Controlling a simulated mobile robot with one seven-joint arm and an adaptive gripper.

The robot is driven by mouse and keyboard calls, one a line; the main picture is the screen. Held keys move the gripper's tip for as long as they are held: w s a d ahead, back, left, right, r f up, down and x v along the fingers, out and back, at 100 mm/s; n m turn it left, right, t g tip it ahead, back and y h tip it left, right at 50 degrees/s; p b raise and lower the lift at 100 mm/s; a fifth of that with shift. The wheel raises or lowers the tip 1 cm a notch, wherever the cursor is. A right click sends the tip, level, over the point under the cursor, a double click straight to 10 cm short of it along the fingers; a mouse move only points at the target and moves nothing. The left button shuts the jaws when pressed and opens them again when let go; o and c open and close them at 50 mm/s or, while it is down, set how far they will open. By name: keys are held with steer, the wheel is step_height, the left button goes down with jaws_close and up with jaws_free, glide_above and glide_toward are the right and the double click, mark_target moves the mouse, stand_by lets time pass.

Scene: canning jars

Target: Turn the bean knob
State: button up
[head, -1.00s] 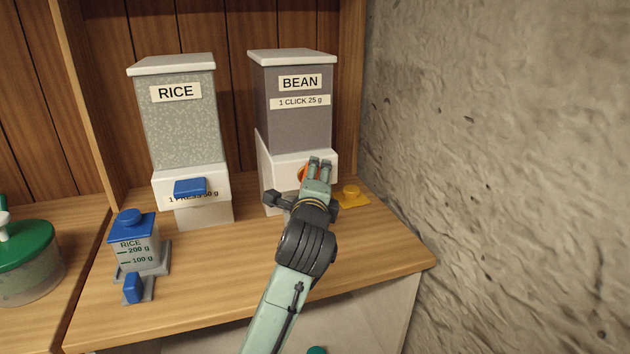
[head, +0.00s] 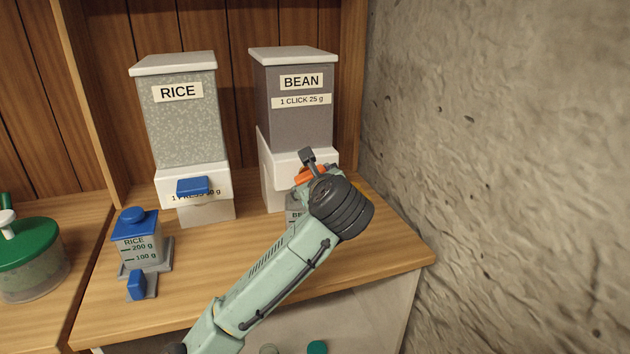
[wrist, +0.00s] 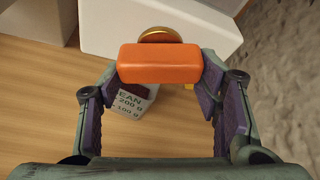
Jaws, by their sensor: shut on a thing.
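The bean dispenser (head: 293,115) is a dark container with a white lid and base, labelled "BEAN, 1 CLICK 25 g". Its orange bean knob (head: 308,174) on the front is partly covered by my wrist. In the wrist view the knob (wrist: 160,64) is an orange bar with a brass-coloured mount behind it. My gripper (wrist: 161,72) is shut on the knob, with one finger at each end of the bar. A bean measuring jar (wrist: 131,100) with 200 g and 100 g marks stands below the knob, partly hidden.
The rice dispenser (head: 181,115) with a blue press tab (head: 192,186) stands to the left. A blue-lidded rice jar (head: 137,240) is in front of it. A green-lidded jar (head: 27,250) is at far left. The stone wall (head: 500,150) bounds the right.

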steer(key=shift+a+m+g+y, duration=0.1)
steer(key=shift+m+g+y, duration=0.2)
steer(key=shift+m+y, duration=0.75)
steer(key=shift+m+p, duration=0.3)
steer(key=shift+m, duration=0.05)
steer(key=o, duration=1.2)
steer(key=shift+c, duration=0.2)
steer(key=v, duration=1.2)
